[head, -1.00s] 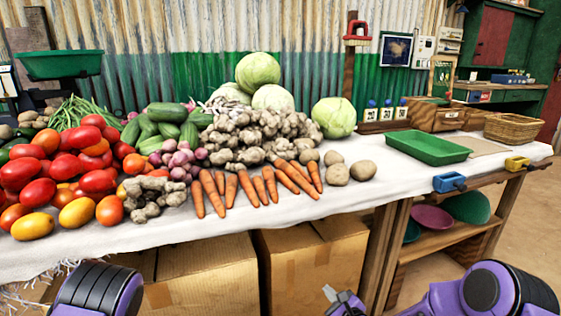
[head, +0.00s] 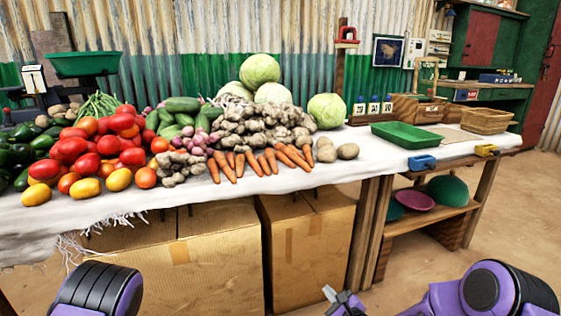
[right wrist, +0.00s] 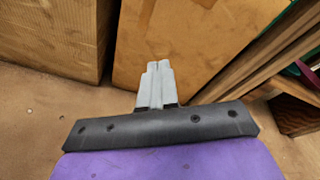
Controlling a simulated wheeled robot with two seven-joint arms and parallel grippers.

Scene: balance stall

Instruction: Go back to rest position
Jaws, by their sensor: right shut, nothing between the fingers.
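My right gripper (head: 333,296) is low at the bottom of the head view, in front of the stall and below the table top. In the right wrist view its grey fingers (right wrist: 158,83) are together with nothing between them. A cardboard box (right wrist: 200,40) lies beyond the fingertips there. My left arm shows only as a purple and black link at the bottom left of the head view; its gripper is out of the picture.
The stall table (head: 300,198) with a white cloth holds tomatoes (head: 72,150), carrots (head: 236,165), ginger (head: 250,125), cabbages (head: 326,111) and a green tray (head: 407,136). Cardboard boxes (head: 310,250) stand under it. A shelf (head: 425,220) holds bowls. Bare floor is free at the right.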

